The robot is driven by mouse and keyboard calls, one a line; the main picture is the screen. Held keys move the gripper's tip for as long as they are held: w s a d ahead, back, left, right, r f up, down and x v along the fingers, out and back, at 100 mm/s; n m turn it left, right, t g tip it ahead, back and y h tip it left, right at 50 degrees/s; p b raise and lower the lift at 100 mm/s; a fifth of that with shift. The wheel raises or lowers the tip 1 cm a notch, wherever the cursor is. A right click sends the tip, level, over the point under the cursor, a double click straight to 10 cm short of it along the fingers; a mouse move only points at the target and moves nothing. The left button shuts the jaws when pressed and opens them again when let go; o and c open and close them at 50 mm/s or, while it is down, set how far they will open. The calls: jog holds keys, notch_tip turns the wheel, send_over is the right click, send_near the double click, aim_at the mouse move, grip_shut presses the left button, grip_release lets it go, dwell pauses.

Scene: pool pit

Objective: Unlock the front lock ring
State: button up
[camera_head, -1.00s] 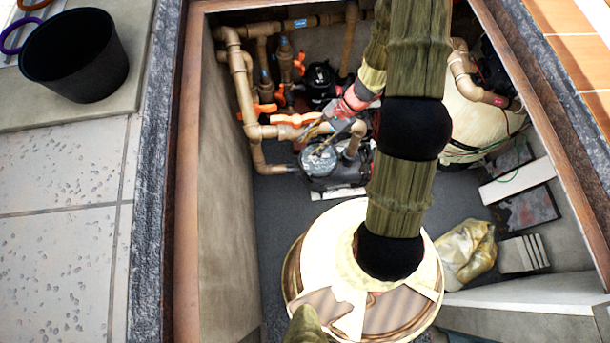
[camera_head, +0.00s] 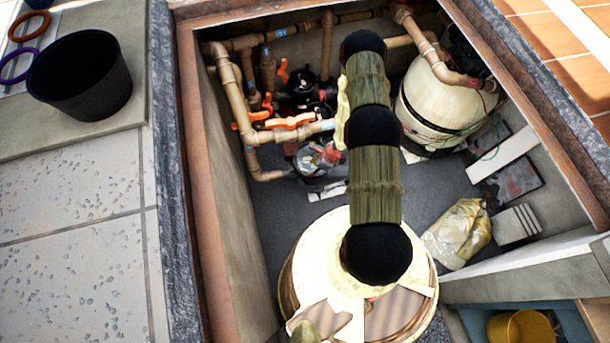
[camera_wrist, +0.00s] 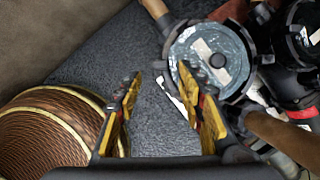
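The front lock ring (camera_wrist: 174,68) is a dark ring with lugs around a round clear lid on the front pump. It is at upper centre-right in the wrist view. In the head view the front pump lid (camera_head: 318,158) shows left of my arm, which partly covers the pump. My gripper (camera_wrist: 160,80) is open and empty in the wrist view. Its right fingertip overlaps the lid's lower left in the picture; I cannot tell whether it touches. The left finger is over dark floor. My gripper is hidden behind my arm in the head view.
A second black pump (camera_head: 300,84) stands behind, with brown pipes (camera_head: 232,85) and orange valve handles (camera_head: 292,121) close by. A cream tank (camera_head: 440,95) is at right. A yellowish bag (camera_head: 460,232) lies on the floor. The pit's left wall (camera_head: 235,210) is near.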

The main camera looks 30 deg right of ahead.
aim_at(306, 174)
jog(key=b+x, duration=0.2)
jog(key=x, duration=0.5)
jog(key=shift+f+b, duration=0.4)
jog(key=shift+c, duration=1.4)
grip_shut()
